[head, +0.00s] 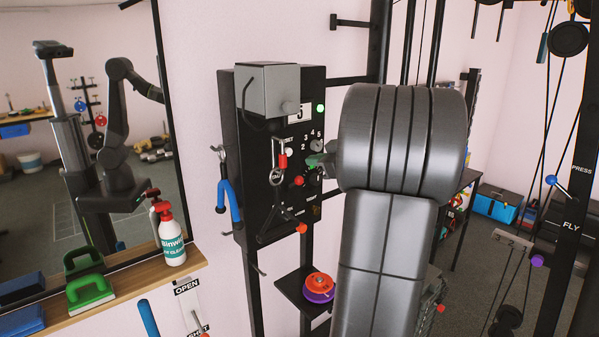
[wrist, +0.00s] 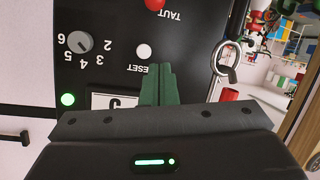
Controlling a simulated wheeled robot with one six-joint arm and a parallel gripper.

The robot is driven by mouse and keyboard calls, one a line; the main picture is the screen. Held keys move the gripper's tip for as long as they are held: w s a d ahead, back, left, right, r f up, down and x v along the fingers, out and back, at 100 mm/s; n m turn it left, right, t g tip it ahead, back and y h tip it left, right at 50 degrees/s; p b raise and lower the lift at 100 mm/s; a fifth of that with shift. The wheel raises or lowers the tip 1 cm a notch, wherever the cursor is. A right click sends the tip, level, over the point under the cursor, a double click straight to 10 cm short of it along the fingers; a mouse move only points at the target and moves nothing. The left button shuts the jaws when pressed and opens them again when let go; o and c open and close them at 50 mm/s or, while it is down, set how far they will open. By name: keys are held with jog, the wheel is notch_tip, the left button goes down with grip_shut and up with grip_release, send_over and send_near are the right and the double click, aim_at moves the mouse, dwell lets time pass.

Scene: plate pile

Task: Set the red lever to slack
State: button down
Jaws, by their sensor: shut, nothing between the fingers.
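The red lever shows as a red round knob (head: 298,181) on the black panel (head: 262,190) in the head view. In the wrist view, which sees the panel upside down, the red knob (wrist: 155,4) is cut by the top edge, beside the word TAUT. I cannot read a slack label. My gripper (head: 318,160) is at the panel's right side, above and right of the knob. Its green fingers (wrist: 160,85) are shut, empty and apart from the knob, near the white RESET button (wrist: 144,51). My arm hides part of the panel's right side.
A numbered dial (wrist: 79,42) and a lit green lamp (wrist: 68,99) are on the panel. A metal carabiner (head: 276,177) hangs in front of it. Blue-handled pliers (head: 228,192) hang at its left. A small shelf (head: 290,288) holds orange and purple discs below.

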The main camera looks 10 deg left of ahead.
jog(key=shift+a, duration=0.1)
send_over(299, 180)
jog(key=a, duration=0.2)
notch_tip(299, 180, down, 3)
jog(key=shift+w+d+f+p, duration=0.1)
jog(key=shift+d+f+p, duration=0.2)
jog(key=shift+f, duration=0.3)
jog(key=shift+w+d+f+p, duration=0.1)
jog(key=shift+d+f+p, duration=0.15)
jog(key=shift+f, duration=0.3)
jog(key=shift+s+d+f, duration=0.1)
jog(key=shift+d+f, duration=0.3)
jog(key=shift+f, duration=0.05)
jog(key=shift+f, duration=0.1)
jog(key=shift+s+f+b, duration=0.1)
jog(key=shift+b, duration=0.4)
jog(key=shift+d+t+b, duration=0.15)
jog(key=shift+t+b, duration=0.15)
